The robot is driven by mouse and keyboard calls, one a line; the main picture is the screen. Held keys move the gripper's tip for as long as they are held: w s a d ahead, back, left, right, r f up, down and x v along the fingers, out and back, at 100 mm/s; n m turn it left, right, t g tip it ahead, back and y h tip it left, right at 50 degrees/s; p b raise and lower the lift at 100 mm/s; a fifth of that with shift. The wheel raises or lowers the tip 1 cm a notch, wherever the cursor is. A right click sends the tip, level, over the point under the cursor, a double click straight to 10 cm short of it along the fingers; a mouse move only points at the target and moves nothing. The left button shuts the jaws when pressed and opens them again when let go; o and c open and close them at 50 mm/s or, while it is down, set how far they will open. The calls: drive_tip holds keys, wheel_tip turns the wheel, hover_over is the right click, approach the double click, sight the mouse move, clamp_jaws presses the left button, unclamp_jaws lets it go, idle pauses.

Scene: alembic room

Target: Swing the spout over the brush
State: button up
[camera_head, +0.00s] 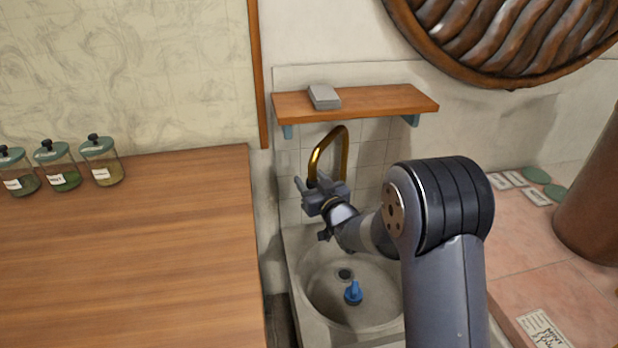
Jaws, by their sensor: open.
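A brass spout (344,146) arches up from behind my gripper, in front of the tiled wall at the back of the sink. Its lower part is hidden by my gripper. A blue brush (353,293) is in the sink basin (322,300), just right of and below the dark drain. My gripper (305,186) is open at the spout's left side, close to it. I cannot tell whether a finger touches the spout.
A wooden shelf (390,102) with a grey block (324,97) hangs above the spout. A wooden counter (140,260) with labelled jars (102,163) lies left of the sink. A pink tiled surface (520,240) with a brown column (592,200) is at right.

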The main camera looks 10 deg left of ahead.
drive_tip(key=shift+w+a, duration=0.4)
drive_tip(key=shift+w, duration=0.15)
drive_tip(key=shift+c, duration=0.2)
clamp_jaws()
